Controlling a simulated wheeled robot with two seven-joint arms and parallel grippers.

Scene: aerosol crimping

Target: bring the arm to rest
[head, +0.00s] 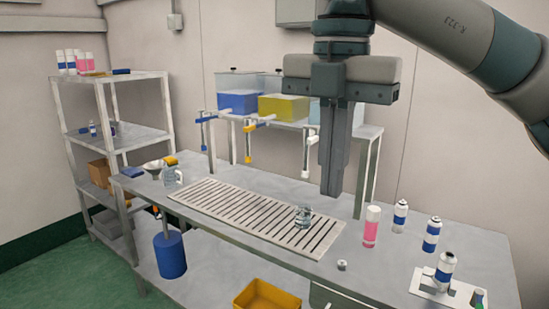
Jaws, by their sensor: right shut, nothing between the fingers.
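My right gripper (332,192) hangs from the grey arm that comes in from the upper right. It points straight down over the back of the metal workbench (225,265). Its two long dark fingers are together with nothing between them. The fingertips look just above the bench or the back edge of the slatted tray (250,217); the exact gap cannot be told. My left gripper is not in view.
A glass beaker (303,216) stands on the tray. Right of it are a pink can (371,227), white-and-blue cans (431,235), and another can (445,268) in a white holder (430,284). Behind stand coloured tanks (283,107) with taps. A shelf rack (140,133) is left.

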